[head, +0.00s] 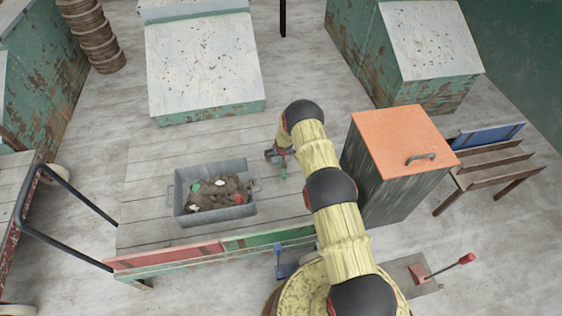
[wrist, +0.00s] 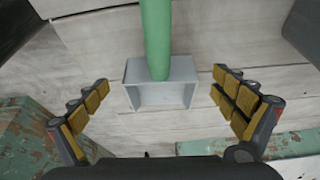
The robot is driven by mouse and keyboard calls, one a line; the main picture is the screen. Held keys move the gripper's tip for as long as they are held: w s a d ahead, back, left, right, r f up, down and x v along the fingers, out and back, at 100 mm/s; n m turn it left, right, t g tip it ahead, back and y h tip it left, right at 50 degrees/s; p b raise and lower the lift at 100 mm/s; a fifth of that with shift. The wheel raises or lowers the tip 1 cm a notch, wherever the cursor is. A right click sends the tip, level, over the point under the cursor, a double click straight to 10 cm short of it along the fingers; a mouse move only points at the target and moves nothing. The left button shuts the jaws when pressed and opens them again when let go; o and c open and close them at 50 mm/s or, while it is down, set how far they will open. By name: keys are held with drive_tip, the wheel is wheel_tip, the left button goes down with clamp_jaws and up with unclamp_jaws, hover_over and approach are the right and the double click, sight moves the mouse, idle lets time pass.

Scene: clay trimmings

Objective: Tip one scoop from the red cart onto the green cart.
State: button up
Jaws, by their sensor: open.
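A grey open tub (head: 248,211) holds brown clay trimmings (head: 215,193) with a few white, green and red bits. It stands on a planked top (head: 150,180). The top's front edge carries a red panel (head: 165,254) at left and a green panel (head: 265,238) at right. My gripper (head: 281,156) is over the planks right of the tub. A scoop with a green handle (wrist: 156,35) and grey box-shaped pan (wrist: 160,94) is in the wrist view. My gripper (wrist: 160,85) is open, its padded fingers apart on either side of the scoop. Contact is not visible.
A cart (head: 12,215) with a red side and dark rails stands at far left. An orange-topped cabinet (head: 402,140) stands close right of my arm. A red-handled lever (head: 440,270) and a blue item (head: 287,268) are in front. Green chests stand behind.

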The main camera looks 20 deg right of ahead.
drive_tip(key=shift+x, duration=1.05)
drive_tip(key=shift+c, duration=1.2)
drive_tip(key=c, duration=1.1)
drive_tip(key=shift+c, duration=0.3)
